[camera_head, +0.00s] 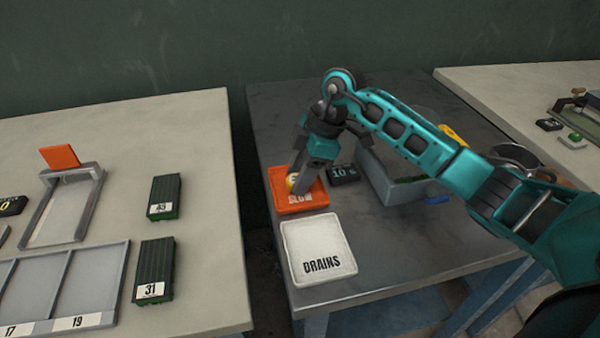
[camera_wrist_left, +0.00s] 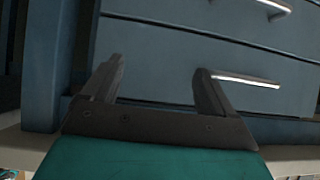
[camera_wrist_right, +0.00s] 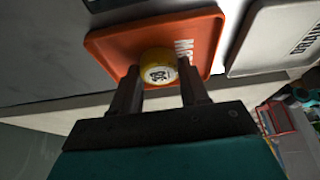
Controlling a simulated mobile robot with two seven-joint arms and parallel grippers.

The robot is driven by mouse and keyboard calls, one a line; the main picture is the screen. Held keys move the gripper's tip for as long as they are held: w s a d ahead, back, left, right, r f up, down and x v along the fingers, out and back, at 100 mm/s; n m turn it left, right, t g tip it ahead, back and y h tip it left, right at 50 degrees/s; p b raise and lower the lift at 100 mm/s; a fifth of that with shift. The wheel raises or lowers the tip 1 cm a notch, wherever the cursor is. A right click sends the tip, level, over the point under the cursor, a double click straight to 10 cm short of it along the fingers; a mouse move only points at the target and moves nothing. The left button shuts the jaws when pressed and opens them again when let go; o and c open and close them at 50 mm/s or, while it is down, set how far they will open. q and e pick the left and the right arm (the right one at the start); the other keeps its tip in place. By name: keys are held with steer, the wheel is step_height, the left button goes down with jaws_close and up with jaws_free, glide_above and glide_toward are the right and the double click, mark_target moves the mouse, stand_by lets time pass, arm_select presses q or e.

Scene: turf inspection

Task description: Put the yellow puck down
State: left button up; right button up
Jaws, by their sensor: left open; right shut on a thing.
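The yellow puck (camera_wrist_right: 158,66) is round with a pale numbered label, and I cannot read the number surely. My right gripper (camera_wrist_right: 160,88) is shut on it, with a finger on each side. In the head view the puck (camera_head: 292,182) shows partly behind the right gripper (camera_head: 298,186), over the orange tray marked SLOW (camera_head: 309,202). I cannot tell whether the puck touches the tray floor. The orange tray also shows behind the puck in the right wrist view (camera_wrist_right: 110,42). My left gripper (camera_wrist_left: 157,88) is open and empty, facing blue drawer fronts (camera_wrist_left: 150,50).
A white tray marked DRAINS (camera_head: 318,240) stands in front of the orange tray. A small dark display (camera_head: 344,174) and a grey bin (camera_head: 378,184) stand to its right. A left table holds dark green blocks (camera_head: 154,268) and a divided tray (camera_head: 85,275).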

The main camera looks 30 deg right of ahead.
steer(key=shift+f, duration=0.15)
steer(key=o, duration=1)
steer(key=shift+o, duration=0.2)
steer(key=p+v, duration=0.1)
steer(key=v, duration=1.1)
